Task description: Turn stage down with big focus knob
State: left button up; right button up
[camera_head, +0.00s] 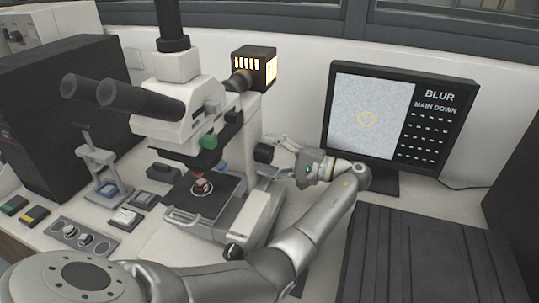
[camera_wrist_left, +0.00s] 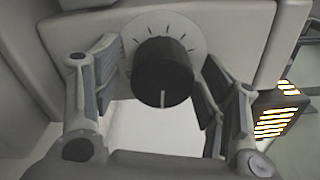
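The microscope (camera_head: 190,115) stands on the bench at the left centre. Its big black focus knob (camera_wrist_left: 163,75) fills the middle of the left wrist view, with a white pointer line at its bottom and a pale tick-marked dial behind it. In the head view a dark knob (camera_head: 264,153) shows on the microscope's right side. My left gripper (camera_head: 282,152) is beside that knob. In the wrist view its open fingers (camera_wrist_left: 160,88) stand to either side of the knob, with gaps on both sides. The stage (camera_head: 203,197) sits under the objective. My right gripper is not in view.
The monitor (camera_head: 399,120) behind my gripper reads "BLUR" and "MAIN DOWN". A lamp housing (camera_head: 254,68) with lit slots is at the microscope's back. A smaller dark knob (camera_head: 233,251) is low on the base. A dark ribbed panel (camera_head: 425,262) lies at lower right.

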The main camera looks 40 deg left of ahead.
pick_arm(q)
jog(key=shift+w+d, duration=0.1)
jog(key=shift+d, duration=0.05)
jog(key=v, duration=1.1)
jog(key=shift+d, duration=0.35)
jog(key=shift+w, duration=0.1)
